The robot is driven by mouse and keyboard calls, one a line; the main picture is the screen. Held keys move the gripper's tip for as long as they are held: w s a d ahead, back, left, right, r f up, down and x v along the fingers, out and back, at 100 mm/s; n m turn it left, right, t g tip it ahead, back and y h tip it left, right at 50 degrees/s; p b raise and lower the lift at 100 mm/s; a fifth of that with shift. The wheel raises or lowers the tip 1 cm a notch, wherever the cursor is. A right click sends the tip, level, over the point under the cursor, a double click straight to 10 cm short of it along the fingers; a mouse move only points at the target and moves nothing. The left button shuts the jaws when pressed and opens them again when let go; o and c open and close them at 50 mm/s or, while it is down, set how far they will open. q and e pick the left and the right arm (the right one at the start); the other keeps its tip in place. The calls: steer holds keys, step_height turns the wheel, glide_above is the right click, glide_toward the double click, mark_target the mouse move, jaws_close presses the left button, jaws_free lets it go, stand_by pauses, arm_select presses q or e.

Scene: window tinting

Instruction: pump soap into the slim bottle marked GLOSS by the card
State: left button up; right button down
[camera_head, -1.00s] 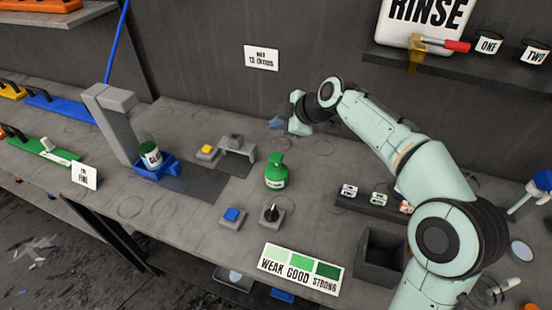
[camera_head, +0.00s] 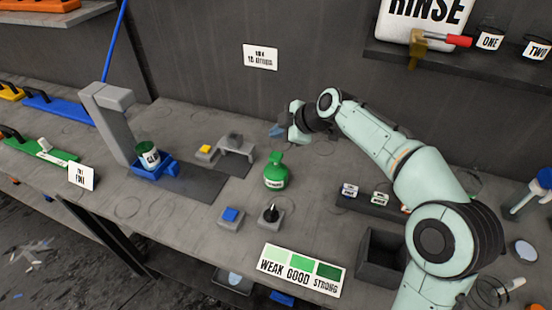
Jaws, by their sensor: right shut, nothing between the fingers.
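A small green-and-white container (camera_head: 148,154) with a partly readable label sits in a blue cradle (camera_head: 168,170) under a grey post. I cannot tell whether its label says GLOSS. A green bottle (camera_head: 275,172) with a white label, too small to read, stands upright mid-bench. A card (camera_head: 302,270) with three green shades reads WEAK, GOOD, STRONG at the front; another card (camera_head: 260,57) with small print is on the wall. My right gripper (camera_head: 278,131) is shut and empty near the back wall, behind and apart from the green bottle. My left gripper is out of view.
A blue button (camera_head: 231,215), a black knob (camera_head: 270,213) and a yellow button (camera_head: 206,150) are on the bench. A small grey stand (camera_head: 236,146) is behind the green bottle. A dark open bin (camera_head: 382,258) and a rack of small labelled items (camera_head: 365,199) lie at right.

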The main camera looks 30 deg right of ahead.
steer(key=b, duration=0.3)
glide_above(274, 155)
steer(key=s, duration=0.1)
steer(key=f, duration=0.4)
steer(key=shift+s+d+f, duration=0.15)
steer(key=shift+d+f, duration=0.05)
steer(key=shift+d, duration=0.1)
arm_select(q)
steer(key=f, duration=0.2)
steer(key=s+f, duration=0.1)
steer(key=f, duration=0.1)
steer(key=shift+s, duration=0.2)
arm_select(e)
steer(key=shift+f, duration=0.3)
stand_by(0.3)
arm_select(q)
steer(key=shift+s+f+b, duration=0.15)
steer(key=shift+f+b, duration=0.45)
steer(key=shift+b, duration=0.1)
arm_select(e)
steer(key=shift+f, duration=0.4)
